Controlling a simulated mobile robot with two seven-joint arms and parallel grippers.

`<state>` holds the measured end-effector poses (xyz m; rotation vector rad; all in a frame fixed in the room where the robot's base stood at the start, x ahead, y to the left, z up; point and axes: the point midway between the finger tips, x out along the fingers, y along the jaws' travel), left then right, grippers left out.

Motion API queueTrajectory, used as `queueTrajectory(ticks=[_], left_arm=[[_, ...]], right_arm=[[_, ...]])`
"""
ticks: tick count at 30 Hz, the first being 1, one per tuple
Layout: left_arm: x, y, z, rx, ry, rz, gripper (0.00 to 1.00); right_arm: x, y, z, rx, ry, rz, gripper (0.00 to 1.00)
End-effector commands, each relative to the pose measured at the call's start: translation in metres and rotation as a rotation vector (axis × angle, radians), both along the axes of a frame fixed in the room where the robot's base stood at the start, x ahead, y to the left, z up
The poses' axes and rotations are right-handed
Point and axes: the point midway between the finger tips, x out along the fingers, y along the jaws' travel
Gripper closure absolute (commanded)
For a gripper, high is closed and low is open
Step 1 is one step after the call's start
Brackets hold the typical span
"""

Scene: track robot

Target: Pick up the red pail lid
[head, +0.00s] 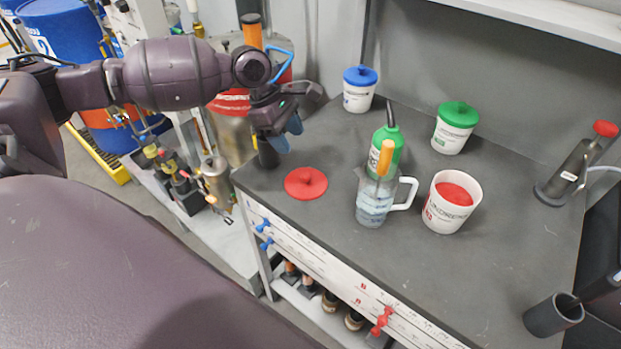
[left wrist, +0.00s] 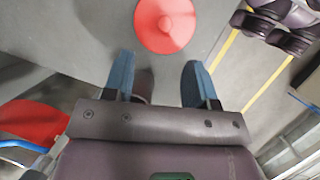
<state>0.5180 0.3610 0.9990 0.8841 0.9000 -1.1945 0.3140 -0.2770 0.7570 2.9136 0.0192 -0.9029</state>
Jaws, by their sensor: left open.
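The red pail lid (head: 306,183), a flat disc with a round knob, lies on the dark worktop near its left end. In the left wrist view the lid (left wrist: 165,24) is at the top, just beyond the fingertips. My left gripper (head: 281,132) is above the worktop's left end, behind and left of the lid in the head view. Its blue-tipped fingers (left wrist: 160,78) are apart with nothing between them. A white pail (head: 451,203) with red contents stands without a lid, right of the clear jug. I do not see my right gripper.
A clear jug (head: 374,199) stands between lid and open pail, with a green bottle (head: 386,150) behind it. Blue-lidded (head: 359,90) and green-lidded (head: 454,128) pails stand at the back. A dark cylinder (head: 553,315) stands front right. The front middle of the worktop is clear.

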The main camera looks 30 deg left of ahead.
Motion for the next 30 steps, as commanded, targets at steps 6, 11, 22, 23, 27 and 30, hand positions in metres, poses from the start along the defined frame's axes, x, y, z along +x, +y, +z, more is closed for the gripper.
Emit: queueTrajectory(ticks=[6,11,22,23,27,30], left_arm=[[-0.004,0.001,-0.001,-0.013,0.084,0.151,0.48],[-0.003,-0.002,-0.009,-0.017,0.093,0.169,0.48],[0.003,-0.019,-0.052,-0.017,0.09,0.166,0.48],[0.003,-0.02,-0.053,-0.016,0.089,0.166,0.48],[0.004,-0.022,-0.06,-0.016,0.088,0.167,0.48],[0.004,-0.025,-0.07,-0.015,0.09,0.167,0.48]], right_arm=[[0.0,0.0,0.0,0.0,0.0,0.0,0.48],[0.001,0.0,-0.002,0.001,0.001,0.001,0.48],[0.002,0.001,-0.011,0.0,0.005,0.004,0.48],[0.003,0.001,-0.011,0.0,0.003,0.004,0.48],[0.006,0.002,-0.008,0.001,-0.005,0.006,0.48],[0.005,0.002,-0.011,0.0,-0.001,0.006,0.48]])
